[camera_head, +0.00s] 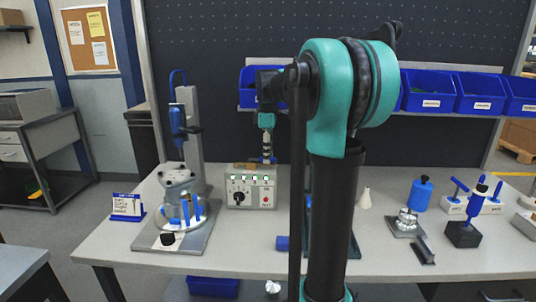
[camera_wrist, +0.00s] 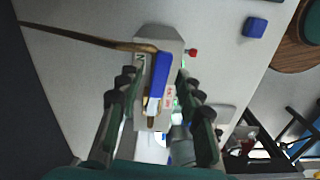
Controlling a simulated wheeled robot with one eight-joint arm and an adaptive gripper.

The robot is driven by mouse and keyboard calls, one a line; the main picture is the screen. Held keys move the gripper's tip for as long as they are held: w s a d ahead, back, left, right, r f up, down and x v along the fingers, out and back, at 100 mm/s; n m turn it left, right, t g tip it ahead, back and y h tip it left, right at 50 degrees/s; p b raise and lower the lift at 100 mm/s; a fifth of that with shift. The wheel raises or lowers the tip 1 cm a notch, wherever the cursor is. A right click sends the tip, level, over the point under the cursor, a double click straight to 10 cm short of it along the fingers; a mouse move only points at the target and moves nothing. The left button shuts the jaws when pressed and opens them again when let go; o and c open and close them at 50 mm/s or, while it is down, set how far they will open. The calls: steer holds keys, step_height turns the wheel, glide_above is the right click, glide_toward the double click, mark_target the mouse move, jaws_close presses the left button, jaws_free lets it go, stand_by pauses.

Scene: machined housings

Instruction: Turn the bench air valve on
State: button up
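The bench air valve seems to be the blue lever (camera_wrist: 160,75) with brass-coloured parts, seen in the wrist view over a pale grey box. Small labels flank the lever; I cannot read them surely. In the head view the grey control box (camera_head: 238,193) stands at the middle back of the bench, with a dial, lights and a red button; the lever is not clear there. My gripper (camera_head: 267,157) points down just above this box. In the wrist view my gripper (camera_wrist: 158,78) is open, its fingers either side of the lever with visible gaps. Contact cannot be told.
A fixture stand (camera_head: 188,150) with a round base stands left of the box. A blue block (camera_head: 282,243) lies near the front edge. A blue bottle (camera_head: 422,194) and blue-handled tools (camera_head: 466,225) stand at right. Blue bins (camera_head: 430,92) hang behind.

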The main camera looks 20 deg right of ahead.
step_height(320, 180, up, 12)
stand_by(0.7)
steer(key=shift+c, duration=0.2)
